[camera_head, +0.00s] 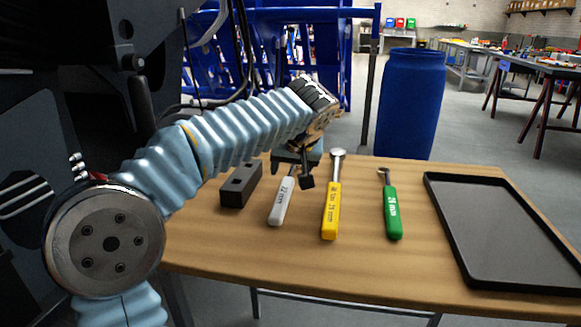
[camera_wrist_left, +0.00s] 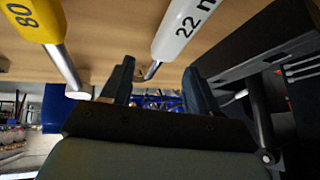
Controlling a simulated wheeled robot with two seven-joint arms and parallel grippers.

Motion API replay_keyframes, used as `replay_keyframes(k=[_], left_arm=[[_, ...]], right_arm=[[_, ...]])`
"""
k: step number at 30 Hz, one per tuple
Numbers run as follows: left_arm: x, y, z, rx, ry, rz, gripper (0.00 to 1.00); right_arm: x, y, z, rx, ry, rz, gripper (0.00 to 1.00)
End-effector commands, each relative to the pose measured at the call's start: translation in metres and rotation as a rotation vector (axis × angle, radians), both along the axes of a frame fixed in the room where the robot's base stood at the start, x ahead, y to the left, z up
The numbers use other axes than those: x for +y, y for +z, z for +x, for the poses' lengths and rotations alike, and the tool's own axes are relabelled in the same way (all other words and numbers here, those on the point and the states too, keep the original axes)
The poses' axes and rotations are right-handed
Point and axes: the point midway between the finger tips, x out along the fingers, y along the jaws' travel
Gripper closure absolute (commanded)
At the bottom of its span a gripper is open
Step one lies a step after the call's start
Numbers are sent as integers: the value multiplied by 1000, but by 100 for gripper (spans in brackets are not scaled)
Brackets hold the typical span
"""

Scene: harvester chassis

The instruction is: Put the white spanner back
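The white spanner (camera_head: 281,203), marked 22 mm, lies on the wooden table (camera_head: 360,270), its handle toward me. Its head end is hidden behind my left gripper (camera_head: 297,174) in the head view. In the left wrist view the white spanner (camera_wrist_left: 183,30) shows at the top, and its thin metal shank appears between the two fingertips of my left gripper (camera_wrist_left: 160,72). The fingers are apart and touch nothing that I can make out. How far they are above the shank I cannot tell. My right gripper is not in view.
A black block (camera_head: 241,185) stands just left of the white spanner. A yellow spanner (camera_head: 331,210) and a green spanner (camera_head: 393,212) lie to the right. A black tray (camera_head: 450,235) is at the table's right. A blue barrel (camera_head: 410,105) stands behind the table. The table's front is clear.

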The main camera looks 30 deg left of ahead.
Motion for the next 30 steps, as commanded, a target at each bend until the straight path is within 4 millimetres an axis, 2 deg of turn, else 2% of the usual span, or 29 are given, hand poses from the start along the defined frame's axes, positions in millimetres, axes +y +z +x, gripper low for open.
replay_keyframes(k=[6,10,21,25,30], left_arm=[[0,0,0,1,0,-1,40],[-5,10,-4,-1,-1,0,40],[-40,81,-40,-4,-3,-1,40],[-50,100,-50,-1,-3,-1,40],[-55,111,-57,0,1,1,40]], right_arm=[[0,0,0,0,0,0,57],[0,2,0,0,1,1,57],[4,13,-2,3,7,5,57],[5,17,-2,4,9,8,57],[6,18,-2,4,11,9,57]])
